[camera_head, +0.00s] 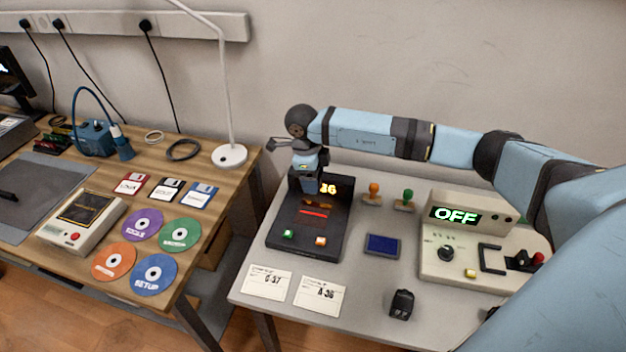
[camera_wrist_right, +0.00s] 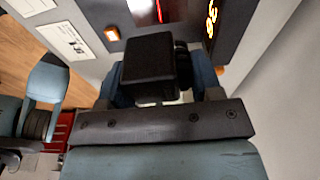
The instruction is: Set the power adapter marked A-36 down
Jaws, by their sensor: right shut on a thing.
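My right gripper (camera_head: 308,184) points down over the back of a black scanner (camera_head: 292,252) with a red light line and a lit yellow display, partly covered, ending in 36. In the right wrist view, my right gripper (camera_wrist_right: 160,92) is shut on a black block-shaped power adapter (camera_wrist_right: 149,62). No marking shows on its visible face, and in the head view I cannot make it out clearly. I cannot tell whether it touches the scanner. A card marked A-36 (camera_head: 320,296) lies at the table's front, beside another card (camera_head: 266,283). My left gripper is not in view.
A second black adapter (camera_head: 401,304) stands near the front of the grey table (camera_head: 365,318). A blue pad (camera_head: 383,245), two stamps (camera_head: 374,193) and a tester reading OFF (camera_head: 455,215) are to the right. Bare tabletop lies between the A-36 card and the second adapter.

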